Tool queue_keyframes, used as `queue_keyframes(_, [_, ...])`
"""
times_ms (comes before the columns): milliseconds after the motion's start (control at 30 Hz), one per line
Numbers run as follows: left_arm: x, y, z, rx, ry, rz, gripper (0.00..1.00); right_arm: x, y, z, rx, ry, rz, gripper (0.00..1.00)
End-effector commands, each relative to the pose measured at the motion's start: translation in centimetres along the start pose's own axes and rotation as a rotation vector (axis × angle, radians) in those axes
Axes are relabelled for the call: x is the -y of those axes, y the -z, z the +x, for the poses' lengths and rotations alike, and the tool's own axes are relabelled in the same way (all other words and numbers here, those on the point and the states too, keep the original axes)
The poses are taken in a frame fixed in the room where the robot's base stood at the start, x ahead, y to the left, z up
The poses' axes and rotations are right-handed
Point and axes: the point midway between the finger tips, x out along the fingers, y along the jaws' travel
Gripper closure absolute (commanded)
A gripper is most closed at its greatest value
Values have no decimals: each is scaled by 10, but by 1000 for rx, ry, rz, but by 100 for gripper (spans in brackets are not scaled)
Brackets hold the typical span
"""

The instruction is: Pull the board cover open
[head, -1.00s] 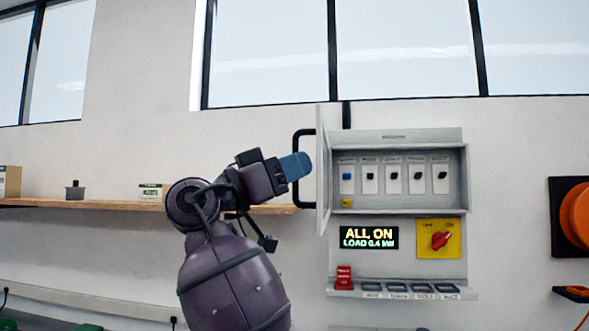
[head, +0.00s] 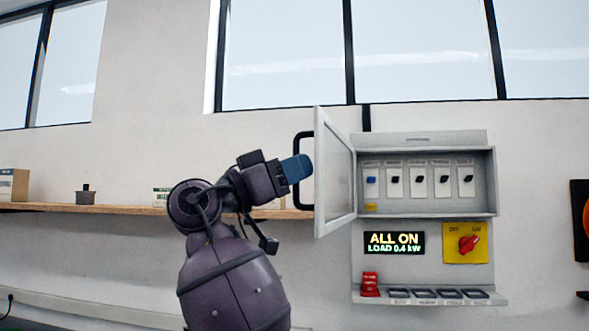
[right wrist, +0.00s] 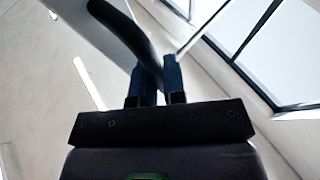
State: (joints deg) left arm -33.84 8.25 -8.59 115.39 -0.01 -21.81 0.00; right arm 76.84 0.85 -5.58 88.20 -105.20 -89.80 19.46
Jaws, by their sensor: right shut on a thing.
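The board cover (head: 336,172) is a pale framed door hinged on the left side of the grey board box (head: 487,180). It stands swung out to the left, with the switches inside uncovered. Its black bar handle (head: 297,172) is on the cover's outer left side. My right gripper (head: 301,168) is at the handle. In the right wrist view my blue fingers (right wrist: 158,82) are shut on the dark curved handle (right wrist: 128,32). My left gripper is not in view.
Below the box are a display (head: 394,243) reading ALL ON, a red rotary switch (head: 468,243) on a yellow plate, and a ledge with a red item (head: 370,284). A wooden shelf (head: 120,208) runs along the wall behind my arm.

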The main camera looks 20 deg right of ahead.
Motion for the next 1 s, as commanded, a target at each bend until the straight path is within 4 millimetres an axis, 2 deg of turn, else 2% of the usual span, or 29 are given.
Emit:
queue_keyframes(300, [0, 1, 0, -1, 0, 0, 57, 0, 1, 1, 1, 0, -2, 100])
queue_keyframes(333, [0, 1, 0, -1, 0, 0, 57, 0, 1, 1, 1, 0, -2, 87])
queue_keyframes(400, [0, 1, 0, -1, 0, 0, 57, 0, 1, 1, 1, 0, -2, 79])
queue_keyframes(667, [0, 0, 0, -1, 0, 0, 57, 0, 0, 0, 1, 0, -1, 79])
queue_keyframes(833, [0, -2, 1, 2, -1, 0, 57, 1, -1, -13, 0, 1, -1, 79])
queue_keyframes(1000, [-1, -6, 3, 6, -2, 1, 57, 2, -2, -42, 0, 3, -2, 79])
